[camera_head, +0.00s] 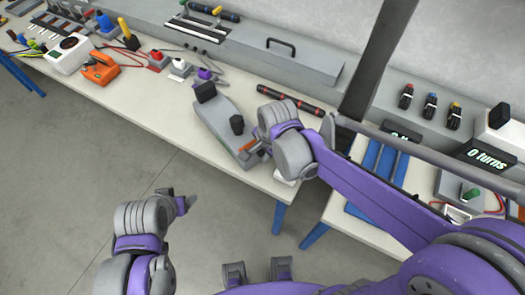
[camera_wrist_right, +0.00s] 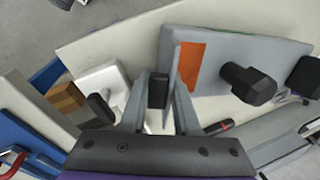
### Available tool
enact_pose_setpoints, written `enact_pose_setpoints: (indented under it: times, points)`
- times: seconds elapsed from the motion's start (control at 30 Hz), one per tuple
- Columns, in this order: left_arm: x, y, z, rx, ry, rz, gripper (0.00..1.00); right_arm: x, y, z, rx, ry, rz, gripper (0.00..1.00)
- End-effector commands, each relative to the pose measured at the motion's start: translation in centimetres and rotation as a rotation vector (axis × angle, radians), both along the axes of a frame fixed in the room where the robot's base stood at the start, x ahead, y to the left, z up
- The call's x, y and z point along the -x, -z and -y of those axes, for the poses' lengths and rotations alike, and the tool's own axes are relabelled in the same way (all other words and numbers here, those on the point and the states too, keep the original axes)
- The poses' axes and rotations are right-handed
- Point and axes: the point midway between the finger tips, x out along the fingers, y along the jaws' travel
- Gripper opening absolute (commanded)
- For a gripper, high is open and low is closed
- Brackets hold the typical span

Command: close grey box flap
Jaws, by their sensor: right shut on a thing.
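The grey box (camera_head: 218,118) lies on the table near its front edge, with black knobs on top. It also shows in the wrist view (camera_wrist_right: 218,75), where an orange patch sits beside a thin grey flap (camera_wrist_right: 172,65) standing out at an angle from the box end. My right gripper (camera_head: 262,150) is at that end; in the wrist view its fingers (camera_wrist_right: 160,100) are shut on a small black knob beside the flap. The gripper partly hides the flap in the head view. My left gripper (camera_head: 183,203) is away from the box, over the floor; its opening is unclear.
A black and red bar (camera_head: 290,99) lies behind the box. A long grey case with a black handle (camera_head: 281,45) stands at the back. An orange device (camera_head: 100,70) and tools lie to the left. A dark post (camera_head: 375,65) rises at right. Floor before the table is clear.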

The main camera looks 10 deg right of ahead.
Motion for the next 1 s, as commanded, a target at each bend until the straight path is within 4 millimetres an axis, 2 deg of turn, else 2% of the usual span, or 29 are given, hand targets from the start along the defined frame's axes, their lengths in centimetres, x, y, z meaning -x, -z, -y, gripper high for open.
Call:
enact_pose_setpoints:
  times: [0.7,1.0]
  points:
    - [0.6,2.4,0.0,0.0,0.0,-0.012,0.75,-1.6,-0.3,-1.0,0.244,0.0,-0.398,0.0]
    - [0.8,2.9,0.0,0.0,0.0,-0.015,0.75,-1.9,-0.4,-1.2,0.3,-0.001,-0.486,0.0]
